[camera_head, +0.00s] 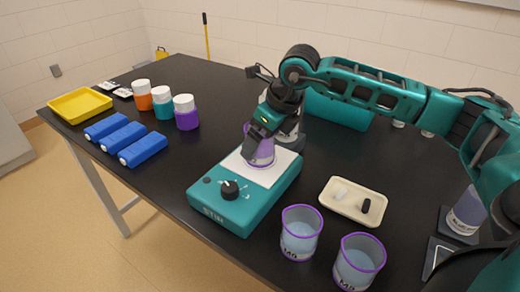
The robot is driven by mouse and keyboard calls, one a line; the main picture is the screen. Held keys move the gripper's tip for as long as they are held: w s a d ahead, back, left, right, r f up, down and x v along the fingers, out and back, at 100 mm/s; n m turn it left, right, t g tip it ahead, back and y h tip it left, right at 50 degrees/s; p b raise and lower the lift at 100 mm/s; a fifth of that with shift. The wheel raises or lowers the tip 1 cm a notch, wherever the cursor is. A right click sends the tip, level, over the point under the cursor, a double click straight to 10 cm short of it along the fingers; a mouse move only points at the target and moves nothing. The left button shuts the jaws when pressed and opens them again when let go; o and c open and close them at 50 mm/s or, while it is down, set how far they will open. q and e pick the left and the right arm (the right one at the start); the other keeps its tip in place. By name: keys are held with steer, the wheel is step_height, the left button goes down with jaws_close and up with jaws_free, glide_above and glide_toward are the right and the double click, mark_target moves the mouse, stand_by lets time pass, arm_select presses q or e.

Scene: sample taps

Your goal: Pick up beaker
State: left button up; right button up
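A beaker (262,155) with purple tint stands on the white top plate of a teal stirrer (245,212). My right gripper (258,142) is at this beaker, its dark fingers covering part of its upper side. Whether the fingers press on the beaker is hidden. Two clear beakers with purple rims and pale liquid stand on the table in front, one near the middle (300,235) and one nearer me (357,265). Another beaker (466,212) stands at the right edge, partly covered by my arm. My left gripper is not in view.
A cream tray (341,209) holds a white and a black piece. Orange (142,95), teal (162,104) and purple (186,113) jars, several blue blocks (142,150) and a yellow tray (79,106) are at left. A teal box (340,110) stands behind my arm.

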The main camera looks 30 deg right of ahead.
steer(key=shift+x, duration=0.95)
steer(key=shift+r, duration=0.1)
steer(key=shift+c, duration=0.2)
steer(key=c, duration=1.1)
